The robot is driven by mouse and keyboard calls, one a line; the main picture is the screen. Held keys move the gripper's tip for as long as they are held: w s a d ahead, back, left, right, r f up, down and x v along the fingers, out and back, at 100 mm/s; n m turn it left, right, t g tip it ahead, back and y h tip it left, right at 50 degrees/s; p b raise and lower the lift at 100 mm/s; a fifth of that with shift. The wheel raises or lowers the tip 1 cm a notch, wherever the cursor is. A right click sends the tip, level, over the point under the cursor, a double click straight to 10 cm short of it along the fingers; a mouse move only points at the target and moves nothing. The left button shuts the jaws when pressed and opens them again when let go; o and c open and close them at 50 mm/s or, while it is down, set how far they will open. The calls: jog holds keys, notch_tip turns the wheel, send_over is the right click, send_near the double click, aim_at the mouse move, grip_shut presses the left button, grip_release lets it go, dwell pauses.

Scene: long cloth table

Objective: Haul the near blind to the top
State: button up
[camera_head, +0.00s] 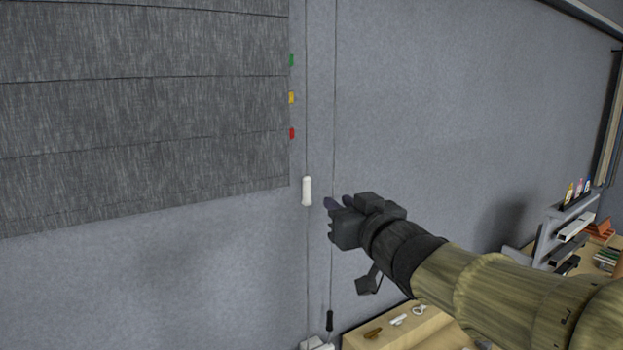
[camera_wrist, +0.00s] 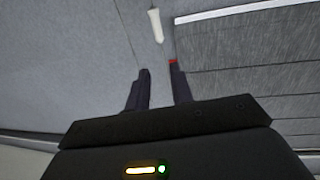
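The near blind (camera_head: 140,100) is a grey slatted fabric panel at the left of the head view, its bottom edge slanting across mid-picture. It also fills the right of the wrist view (camera_wrist: 250,60). A thin cord with a white pull (camera_head: 307,191) hangs just right of the blind; the pull also shows in the wrist view (camera_wrist: 156,25). A second cord, with a black pull (camera_head: 329,320), hangs lower and further right. My gripper (camera_head: 338,203) is right of the white pull in the head view. In the wrist view its fingers (camera_wrist: 159,70) are apart with nothing between them.
Green (camera_head: 291,60), yellow (camera_head: 291,98) and red (camera_head: 291,133) tabs line the blind's right edge. A wooden table (camera_head: 400,330) with small items stands below my arm. A grey rack (camera_head: 570,225) with bottles stands at the right. The wall between is bare.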

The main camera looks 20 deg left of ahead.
aim_at(308, 181)
jog(key=p+x, duration=0.5)
jog(key=x, duration=1.2)
jog(key=shift+p, duration=0.3)
jog(key=shift+d, duration=0.1)
jog(key=shift+c, duration=0.2)
jog(key=shift+f, duration=0.1)
grip_shut()
